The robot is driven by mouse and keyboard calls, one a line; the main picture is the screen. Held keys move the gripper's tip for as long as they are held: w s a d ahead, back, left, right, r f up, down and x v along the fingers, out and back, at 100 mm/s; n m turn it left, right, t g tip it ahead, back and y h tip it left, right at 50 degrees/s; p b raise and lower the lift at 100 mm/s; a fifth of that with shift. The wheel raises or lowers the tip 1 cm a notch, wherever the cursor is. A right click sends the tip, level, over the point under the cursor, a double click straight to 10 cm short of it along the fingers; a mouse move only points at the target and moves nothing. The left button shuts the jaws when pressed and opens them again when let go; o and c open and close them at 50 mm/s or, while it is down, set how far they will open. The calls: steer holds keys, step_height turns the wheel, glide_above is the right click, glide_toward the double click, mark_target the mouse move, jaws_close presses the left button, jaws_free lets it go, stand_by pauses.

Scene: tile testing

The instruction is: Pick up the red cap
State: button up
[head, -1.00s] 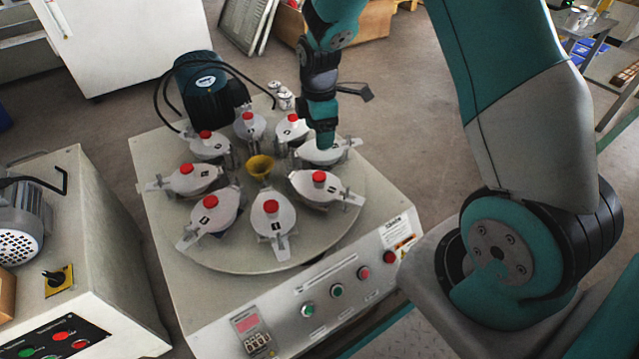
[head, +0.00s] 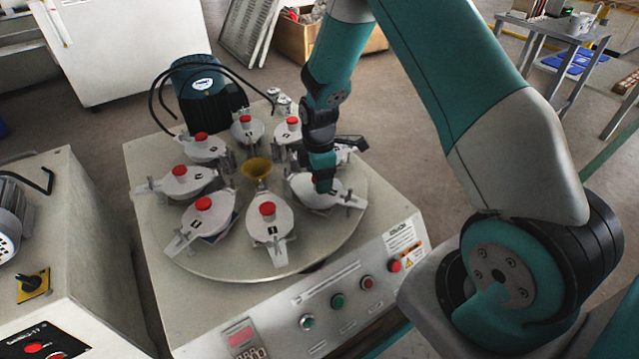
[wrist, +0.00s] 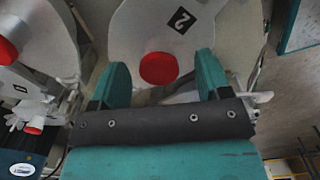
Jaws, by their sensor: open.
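A red cap (wrist: 159,68) sits on a pale grey lid (wrist: 200,45) marked with a black "2" label. In the wrist view it shows between the two teal fingers of my gripper (wrist: 162,63), which is open with a gap on both sides of the cap. In the head view my gripper (head: 323,186) is over the front-right lid (head: 345,196) of the round plate and hides that lid's cap. I cannot tell how far down the fingers reach beside the cap.
Several similar lids with red caps ring the round plate (head: 215,262), including a front one (head: 267,209). A yellow funnel (head: 257,168) stands at its centre. A teal motor (head: 205,95) with black cables is behind. Another red cap (wrist: 6,52) is left in the wrist view.

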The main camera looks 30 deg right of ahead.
steer(key=c, duration=1)
steer(key=shift+r, duration=0.1)
